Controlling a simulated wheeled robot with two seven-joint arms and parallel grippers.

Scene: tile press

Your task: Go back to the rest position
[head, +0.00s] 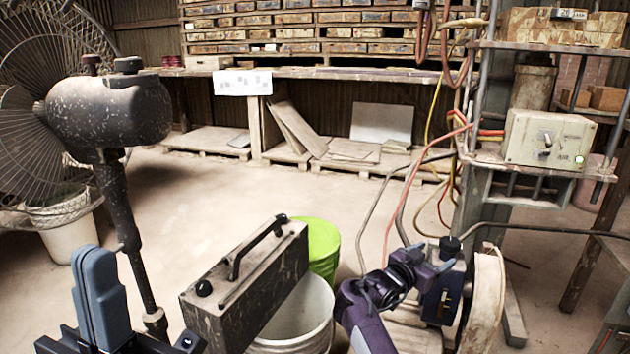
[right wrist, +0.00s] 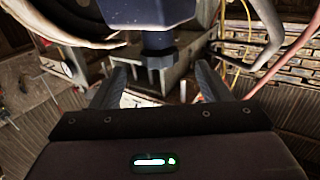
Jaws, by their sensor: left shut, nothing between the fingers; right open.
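My left gripper (head: 92,262) stands at the lower left of the head view with its blue-grey fingers together and nothing between them. My right gripper (head: 428,262) is at the lower right, in front of a dark blue box (head: 440,298) with a black knob (head: 450,245) on top. In the right wrist view the fingers of my right gripper (right wrist: 163,85) are apart. The dark knob (right wrist: 158,48) shows in the gap beyond them, below the blue box (right wrist: 150,12) in that picture. I cannot tell whether a finger touches it.
A long dusty case with a handle (head: 250,285), a white bucket (head: 305,315) and a green bucket (head: 322,243) stand between my arms. A fan (head: 110,110) is at left. A press frame with hoses (head: 480,180) rises at right. Open floor (head: 200,190) lies behind.

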